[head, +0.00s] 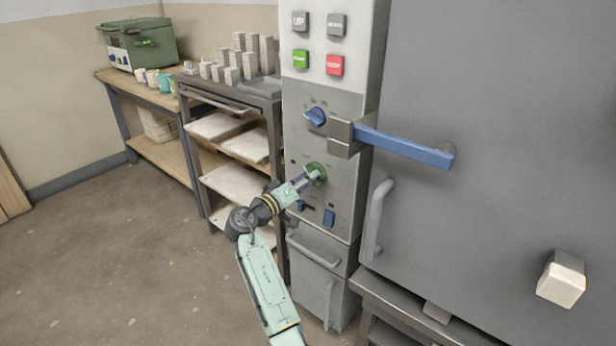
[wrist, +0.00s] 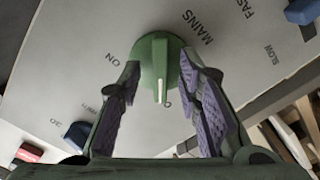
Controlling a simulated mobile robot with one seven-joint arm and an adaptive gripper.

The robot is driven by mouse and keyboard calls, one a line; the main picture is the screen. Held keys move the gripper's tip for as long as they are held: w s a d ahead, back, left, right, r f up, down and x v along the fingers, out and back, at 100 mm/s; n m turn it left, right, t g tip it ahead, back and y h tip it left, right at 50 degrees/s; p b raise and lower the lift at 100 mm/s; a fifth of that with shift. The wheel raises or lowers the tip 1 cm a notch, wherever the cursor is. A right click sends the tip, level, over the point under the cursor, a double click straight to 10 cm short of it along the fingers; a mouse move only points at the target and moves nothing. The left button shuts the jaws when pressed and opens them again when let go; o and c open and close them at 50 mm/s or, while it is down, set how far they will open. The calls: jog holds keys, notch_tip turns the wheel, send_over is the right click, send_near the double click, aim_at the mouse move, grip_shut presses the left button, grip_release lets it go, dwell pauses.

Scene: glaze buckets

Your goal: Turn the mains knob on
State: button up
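The mains knob (wrist: 153,62) is a round green dial with a raised ridge, on the light grey panel beside the printed word MAINS. Its white pointer line points toward the bottom of the wrist view, at a label partly hidden, and ON is printed to its left. The green knob also shows in the head view (head: 318,171). My gripper (wrist: 160,72) is open, with one purple-padded finger on each side of the knob. A gap shows between the ridge and each pad. In the head view my gripper (head: 308,180) reaches the knob from the lower left.
A blue knob (head: 315,116) and a blue door lever (head: 405,147) are above. A blue switch (head: 329,218) is just below. Green (head: 301,59) and red (head: 335,65) buttons are higher up. A shelf rack (head: 228,125) stands left; the floor at left is clear.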

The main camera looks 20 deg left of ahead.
jog(key=shift+w+d, duration=0.1)
jog(key=shift+w, duration=0.25)
jog(key=shift+c, duration=0.4)
grip_shut()
